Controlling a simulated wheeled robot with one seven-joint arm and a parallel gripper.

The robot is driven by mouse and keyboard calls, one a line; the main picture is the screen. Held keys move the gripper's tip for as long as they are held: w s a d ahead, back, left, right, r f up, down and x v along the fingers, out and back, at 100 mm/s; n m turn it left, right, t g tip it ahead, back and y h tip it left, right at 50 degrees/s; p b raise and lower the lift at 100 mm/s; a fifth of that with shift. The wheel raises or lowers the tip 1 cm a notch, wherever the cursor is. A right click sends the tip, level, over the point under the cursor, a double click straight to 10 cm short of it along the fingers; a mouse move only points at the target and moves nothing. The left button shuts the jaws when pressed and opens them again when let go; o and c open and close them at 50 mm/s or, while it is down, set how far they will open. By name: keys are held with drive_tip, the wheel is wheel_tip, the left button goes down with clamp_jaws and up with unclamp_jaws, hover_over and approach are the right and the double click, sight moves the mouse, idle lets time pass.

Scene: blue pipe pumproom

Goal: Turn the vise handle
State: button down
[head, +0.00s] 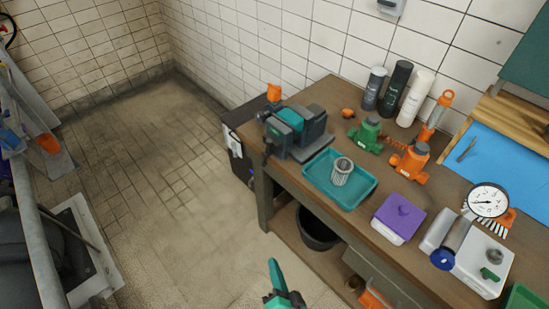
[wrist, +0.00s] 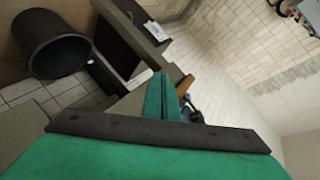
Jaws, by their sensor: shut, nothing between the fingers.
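The vise (head: 300,130), dark grey with teal parts, is mounted at the far left end of the workbench (head: 265,185). A dark bar on its left side (head: 266,140) looks like the vise handle; its full shape is too small to tell. My teal gripper (head: 274,268) is at the bottom centre of the head view, low in front of the bench and well apart from the vise. In the wrist view my gripper's fingers (wrist: 161,97) are together and empty. I cannot clearly make out the vise in the wrist view.
A teal tray (head: 315,190) with a metal strainer (head: 342,171) sits beside the vise. Green (head: 368,134) and orange (head: 409,164) valves and a purple-lidded box (head: 399,218) stand farther right. A black bucket (head: 317,228) is under the bench. The floor left of the bench is clear.

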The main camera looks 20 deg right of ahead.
drive_tip(key=w+d+r+m+t+y, duration=0.2)
drive_tip(key=w+d+r+m, duration=0.3)
drive_tip(key=w, duration=0.3)
drive_tip(key=t+y, duration=0.3)
drive_tip(key=t, duration=0.1)
approach(269, 147)
drive_tip(key=x, duration=0.6)
drive_tip(key=shift+w+f, duration=0.2)
drive_tip(key=shift+w, duration=0.1)
drive_tip(key=shift+w+a+r, duration=0.35)
drive_tip(key=shift+w+r, duration=0.15)
drive_tip(key=shift+w, duration=0.25)
drive_tip(key=shift+s+d, duration=0.1)
drive_tip(key=shift+s, duration=0.05)
